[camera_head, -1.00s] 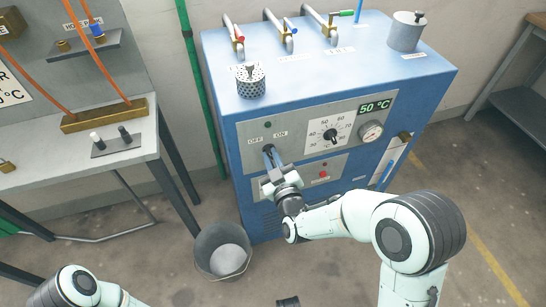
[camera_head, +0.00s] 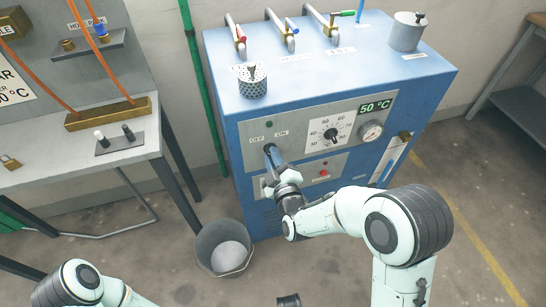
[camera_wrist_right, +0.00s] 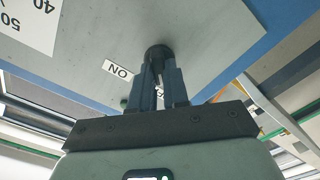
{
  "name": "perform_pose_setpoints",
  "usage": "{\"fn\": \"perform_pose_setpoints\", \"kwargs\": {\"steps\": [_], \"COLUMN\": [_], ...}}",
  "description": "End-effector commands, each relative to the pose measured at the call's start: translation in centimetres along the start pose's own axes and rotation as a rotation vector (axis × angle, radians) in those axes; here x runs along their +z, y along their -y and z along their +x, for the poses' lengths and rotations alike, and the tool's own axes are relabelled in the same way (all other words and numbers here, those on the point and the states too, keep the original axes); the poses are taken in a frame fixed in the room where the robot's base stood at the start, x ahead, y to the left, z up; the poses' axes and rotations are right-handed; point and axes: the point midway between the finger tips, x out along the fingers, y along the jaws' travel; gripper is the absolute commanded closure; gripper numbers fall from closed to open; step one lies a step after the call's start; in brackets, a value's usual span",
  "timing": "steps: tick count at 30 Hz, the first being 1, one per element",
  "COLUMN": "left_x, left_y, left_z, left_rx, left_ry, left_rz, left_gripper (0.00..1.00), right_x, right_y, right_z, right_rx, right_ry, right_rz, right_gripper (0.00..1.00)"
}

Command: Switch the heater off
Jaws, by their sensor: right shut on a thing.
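The heater (camera_head: 300,80) is a large blue cabinet with a grey control panel and a green display that reads 50 °C. Its switch sits under the OFF and ON labels; the right wrist view shows the dark round switch base (camera_wrist_right: 158,54) beside the ON label. My right gripper (camera_head: 271,152) is at the panel, shut on the switch; its fingers hide most of the lever, so I cannot tell which way it points. In the right wrist view the fingers (camera_wrist_right: 160,80) close around it. Of my left arm only links show at the bottom left; its gripper is not in view.
A grey bucket (camera_head: 223,249) stands on the floor at the heater's lower left. A temperature dial (camera_head: 331,134) and a round gauge (camera_head: 370,131) are right of the switch. A bench (camera_head: 60,158) stands at the left. A perforated cup (camera_head: 252,82) is on the heater top.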

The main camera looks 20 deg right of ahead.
Motion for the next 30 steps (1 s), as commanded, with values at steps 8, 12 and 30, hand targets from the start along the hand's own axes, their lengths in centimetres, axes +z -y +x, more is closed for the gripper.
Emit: {"fn": "perform_pose_setpoints", "kwargs": {"steps": [8,12,30], "left_x": [0.0,0.0,0.6], "left_y": [0.0,0.0,-0.2], "left_z": [0.0,0.0,-0.5], "left_rx": [0.0,0.0,0.001], "left_ry": [0.0,0.0,0.018], "left_rz": [0.0,0.0,0.001], "left_gripper": [0.57,0.57,0.57], "right_x": [-0.1,-0.1,-0.1], "right_y": [-0.1,-0.1,-0.1], "right_z": [0.1,0.1,-6.7], "right_rx": [0.004,0.003,-0.001], "right_ry": [-0.003,-0.002,0.0], "right_rz": [-0.003,-0.002,0.0], "right_gripper": [0.65,0.6,0.6]}}
